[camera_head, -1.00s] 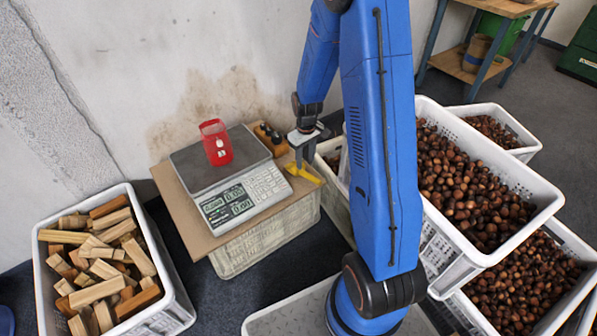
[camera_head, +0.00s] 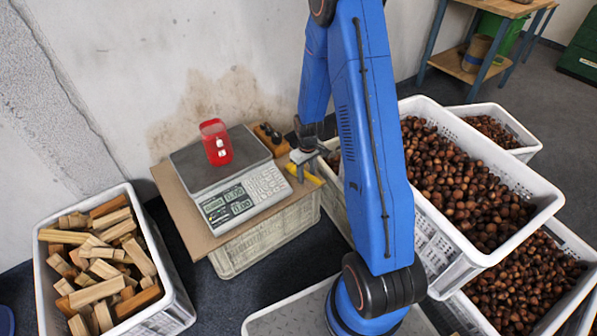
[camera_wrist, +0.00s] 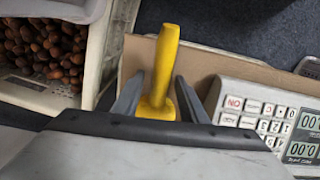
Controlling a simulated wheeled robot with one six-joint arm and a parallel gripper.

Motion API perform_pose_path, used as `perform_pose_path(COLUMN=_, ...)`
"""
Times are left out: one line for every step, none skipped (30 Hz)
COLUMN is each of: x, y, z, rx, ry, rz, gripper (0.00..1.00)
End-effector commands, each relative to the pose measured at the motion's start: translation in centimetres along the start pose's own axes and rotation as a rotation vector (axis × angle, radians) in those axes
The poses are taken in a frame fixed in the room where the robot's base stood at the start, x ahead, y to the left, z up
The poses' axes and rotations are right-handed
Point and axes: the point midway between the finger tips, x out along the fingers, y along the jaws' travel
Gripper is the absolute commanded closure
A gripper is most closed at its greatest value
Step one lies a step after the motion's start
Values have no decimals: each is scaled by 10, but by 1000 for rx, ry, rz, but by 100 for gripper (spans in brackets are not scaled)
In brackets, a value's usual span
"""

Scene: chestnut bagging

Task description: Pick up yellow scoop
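The yellow scoop (camera_head: 312,178) lies on the cardboard sheet at the right of the scale, partly hidden by my gripper (camera_head: 304,172). In the wrist view the scoop (camera_wrist: 164,62) has its handle pointing away between my two fingers. My gripper (camera_wrist: 159,90) is open, with one finger on each side of the scoop and small gaps showing. The scoop's near end is hidden behind the gripper body.
Crates of chestnuts (camera_head: 545,205) stand right; a crate of wood blocks (camera_head: 180,309) stands left.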

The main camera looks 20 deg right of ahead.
Motion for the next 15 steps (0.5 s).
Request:
perform_pose_path(x=0, y=0, z=0, rx=0, ry=0, rz=0, gripper=61)
perform_pose_path(x=0, y=0, z=0, rx=0, ry=0, rz=0, gripper=61)
perform_pose_path(x=0, y=0, z=0, rx=0, ry=0, rz=0, gripper=61)
perform_pose_path(x=0, y=0, z=0, rx=0, ry=0, rz=0, gripper=63)
perform_pose_path(x=0, y=0, z=0, rx=0, ry=0, rz=0, gripper=70)
perform_pose_path(x=0, y=0, z=0, rx=0, ry=0, rz=0, gripper=80)
perform_pose_path(x=0, y=0, z=0, rx=0, ry=0, rz=0, gripper=87)
perform_pose_path(x=0, y=0, z=0, rx=0, ry=0, rz=0, gripper=94)
perform_pose_path(x=0, y=0, z=0, rx=0, ry=0, rz=0, gripper=100)
perform_pose_path(x=0, y=0, z=0, rx=0, ry=0, rz=0, gripper=100)
perform_pose_path(x=0, y=0, z=0, rx=0, ry=0, rz=0, gripper=100)
perform_pose_path(x=0, y=0, z=0, rx=0, ry=0, rz=0, gripper=100)
perform_pose_path(x=0, y=0, z=0, rx=0, ry=0, rz=0, gripper=100)
perform_pose_path(x=0, y=0, z=0, rx=0, ry=0, rz=0, gripper=100)
perform_pose_path(x=0, y=0, z=0, rx=0, ry=0, rz=0, gripper=100)
